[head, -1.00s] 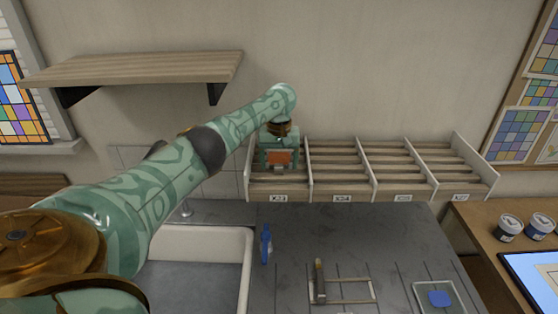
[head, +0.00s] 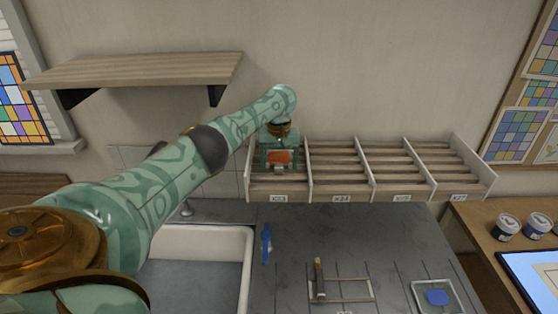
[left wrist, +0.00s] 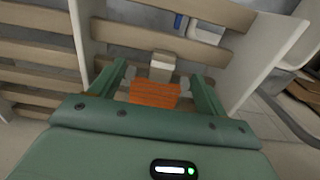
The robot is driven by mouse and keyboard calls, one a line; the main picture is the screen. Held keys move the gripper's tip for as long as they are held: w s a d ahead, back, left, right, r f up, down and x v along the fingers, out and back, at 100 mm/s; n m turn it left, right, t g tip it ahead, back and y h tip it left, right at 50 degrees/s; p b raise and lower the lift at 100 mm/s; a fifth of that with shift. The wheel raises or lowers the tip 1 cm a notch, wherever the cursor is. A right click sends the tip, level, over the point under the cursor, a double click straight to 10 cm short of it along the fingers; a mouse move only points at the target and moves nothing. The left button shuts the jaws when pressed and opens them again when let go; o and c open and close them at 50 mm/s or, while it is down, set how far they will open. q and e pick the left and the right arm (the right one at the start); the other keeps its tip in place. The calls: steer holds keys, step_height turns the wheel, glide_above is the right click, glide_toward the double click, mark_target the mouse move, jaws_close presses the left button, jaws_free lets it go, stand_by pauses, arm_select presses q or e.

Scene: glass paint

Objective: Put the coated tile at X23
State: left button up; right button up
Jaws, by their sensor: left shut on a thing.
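My left gripper (head: 279,160) is at the leftmost bay of the slatted rack, the one labelled X23 (head: 279,198). It is shut on a small tile with an orange face (head: 279,156); a pale grey piece shows just below the orange. In the left wrist view the orange part (left wrist: 155,94) sits between the green fingers of the gripper (left wrist: 160,80), with a pale block (left wrist: 162,66) beyond it. The bay's wooden slats and white side walls surround the gripper. Whether the tile touches a slat I cannot tell. My right gripper is not in view.
Bays to the right, one labelled X24 (head: 342,198), look empty. A wooden shelf (head: 140,75) hangs at upper left. The sink (head: 200,260) lies below the arm.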

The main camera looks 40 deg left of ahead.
arm_select(q)
steer(key=o, duration=1.1)
step_height(320, 180, up, 8)
steer(key=p, duration=1)
steer(key=shift+s+f, duration=0.1)
stand_by(0.6)
